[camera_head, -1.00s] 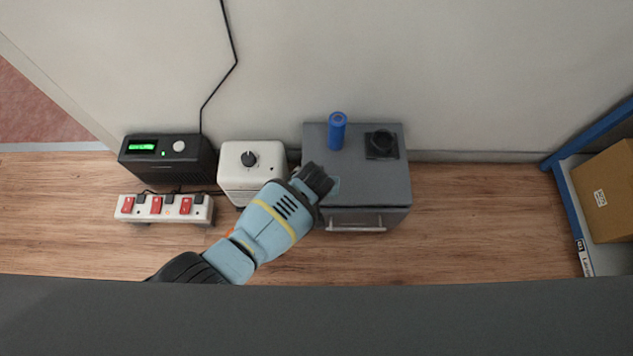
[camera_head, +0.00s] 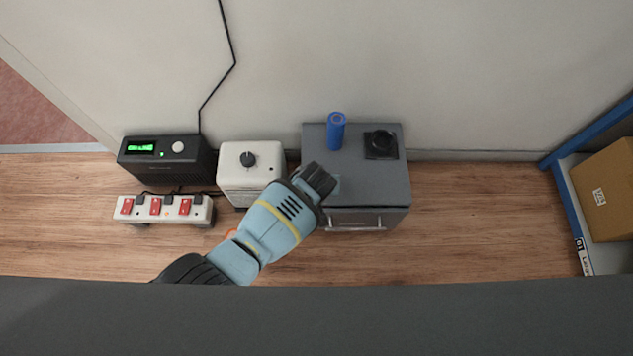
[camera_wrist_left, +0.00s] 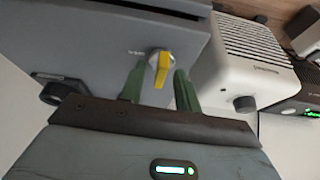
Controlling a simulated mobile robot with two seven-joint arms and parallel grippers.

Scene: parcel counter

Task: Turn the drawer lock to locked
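The grey drawer cabinet (camera_head: 355,178) stands on the wooden counter against the wall, its drawer handle (camera_head: 355,227) on the front. My left gripper (camera_head: 322,179) is at the cabinet's left front part and hides the lock in the head view. In the left wrist view, the lock has a yellow lever (camera_wrist_left: 161,70) on a pale round base on the grey cabinet. The two green fingers of my left gripper (camera_wrist_left: 159,88) stand apart, one on each side of the lever. I cannot tell whether they touch it. The small label beside the lock is unreadable. My right gripper is not in view.
A blue cylinder (camera_head: 336,130) and a black round device (camera_head: 381,143) stand on the cabinet. Left of it are a white box with a dial (camera_head: 251,172), a black box with green display (camera_head: 166,160) and a power strip (camera_head: 163,209).

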